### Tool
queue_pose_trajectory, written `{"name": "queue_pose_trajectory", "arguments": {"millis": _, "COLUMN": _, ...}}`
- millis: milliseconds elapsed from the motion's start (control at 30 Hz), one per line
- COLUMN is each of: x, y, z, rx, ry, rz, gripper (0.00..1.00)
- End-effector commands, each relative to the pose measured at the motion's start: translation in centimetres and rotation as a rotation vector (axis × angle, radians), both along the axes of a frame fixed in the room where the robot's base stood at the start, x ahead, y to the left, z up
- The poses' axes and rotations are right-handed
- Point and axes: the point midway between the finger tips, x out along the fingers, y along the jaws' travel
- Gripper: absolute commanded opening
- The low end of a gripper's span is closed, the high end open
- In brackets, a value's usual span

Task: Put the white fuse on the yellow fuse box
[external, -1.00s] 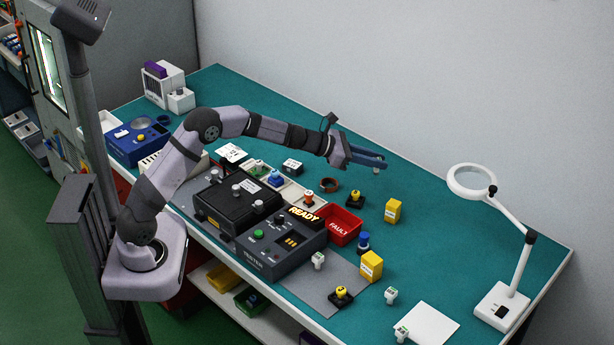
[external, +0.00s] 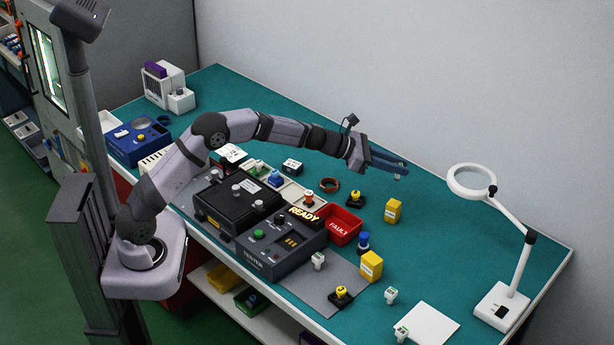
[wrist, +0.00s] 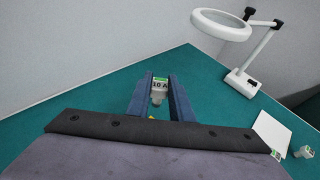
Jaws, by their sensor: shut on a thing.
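My gripper (external: 399,169) is shut on a white fuse (wrist: 158,96), held upright over the far right part of the bench. Its label reads 10 A with a green band; its lower end shows in the external view (external: 397,178). Two yellow boxes stand on the bench: one (external: 393,211) in front of and below my gripper, another (external: 371,266) nearer the front. Both are apart from the fuse. In the wrist view, a small bit of yellow shows below the fuse, mostly hidden by my gripper.
A black piece with a yellow knob (external: 355,199) stands left of the far yellow box. A red FAULT bin (external: 340,225), a dark tester (external: 281,250) and other white fuses (external: 391,295) are nearer the front. A magnifier lamp (external: 503,306) stands right.

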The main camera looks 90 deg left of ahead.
Motion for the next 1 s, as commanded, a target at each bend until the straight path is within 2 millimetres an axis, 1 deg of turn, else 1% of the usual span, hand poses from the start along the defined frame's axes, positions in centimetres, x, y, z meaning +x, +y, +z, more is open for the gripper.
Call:
{"name": "queue_pose_trajectory", "arguments": {"millis": 33, "x": 0.0, "y": 0.0, "z": -1.1, "rx": -0.003, "ry": 0.003, "rz": 0.001, "gripper": 0.00}}
{"name": "queue_pose_trajectory", "arguments": {"millis": 100, "x": 0.0, "y": 0.0, "z": -2.3, "rx": -0.002, "ry": 0.004, "rz": 0.000, "gripper": 0.00}}
{"name": "queue_pose_trajectory", "arguments": {"millis": 233, "x": 0.0, "y": 0.0, "z": -3.9, "rx": -0.001, "ry": 0.002, "rz": 0.002, "gripper": 0.00}}
{"name": "queue_pose_trajectory", "arguments": {"millis": 333, "x": 0.0, "y": 0.0, "z": -4.6, "rx": -0.001, "ry": 0.001, "rz": 0.000, "gripper": 0.00}}
{"name": "queue_pose_trajectory", "arguments": {"millis": 567, "x": 0.0, "y": 0.0, "z": -5.1, "rx": -0.001, "ry": 0.001, "rz": -0.001, "gripper": 0.00}}
{"name": "queue_pose_trajectory", "arguments": {"millis": 800, "x": 0.0, "y": 0.0, "z": -7.8, "rx": -0.002, "ry": 0.003, "rz": 0.001, "gripper": 0.00}}
{"name": "queue_pose_trajectory", "arguments": {"millis": 900, "x": 0.0, "y": 0.0, "z": -8.4, "rx": -0.001, "ry": 0.001, "rz": 0.000, "gripper": 0.00}}
{"name": "queue_pose_trajectory", "arguments": {"millis": 1000, "x": 0.0, "y": 0.0, "z": -8.5, "rx": 0.001, "ry": 0.000, "rz": 0.000, "gripper": 0.00}}
